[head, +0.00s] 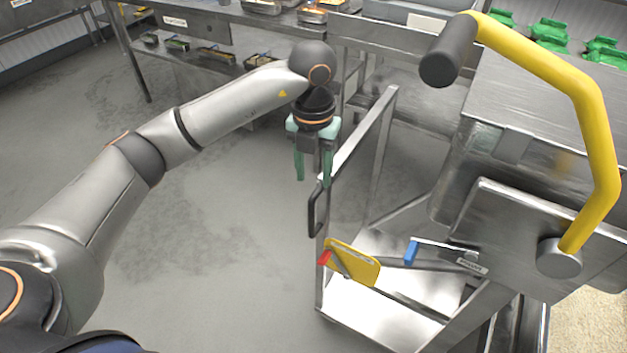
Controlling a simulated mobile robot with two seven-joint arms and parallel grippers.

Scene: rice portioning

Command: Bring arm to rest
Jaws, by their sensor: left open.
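My left arm (225,102) reaches in from the left and stretches toward the upper middle of the head view. My left gripper (313,172) hangs downward at its end, with two green fingers apart and nothing seen between them. It is next to the upright frame of a metal cart (352,137), near the cart's dark handle (316,208); I cannot tell whether they touch. My right gripper is not in view.
A steel machine (520,130) with a yellow lever (590,110) fills the right side. A yellow paddle-like tool (352,262) and a blue-handled tool (411,251) are at the cart. Steel shelving (200,25) stands behind. Grey floor (200,270) at left is clear.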

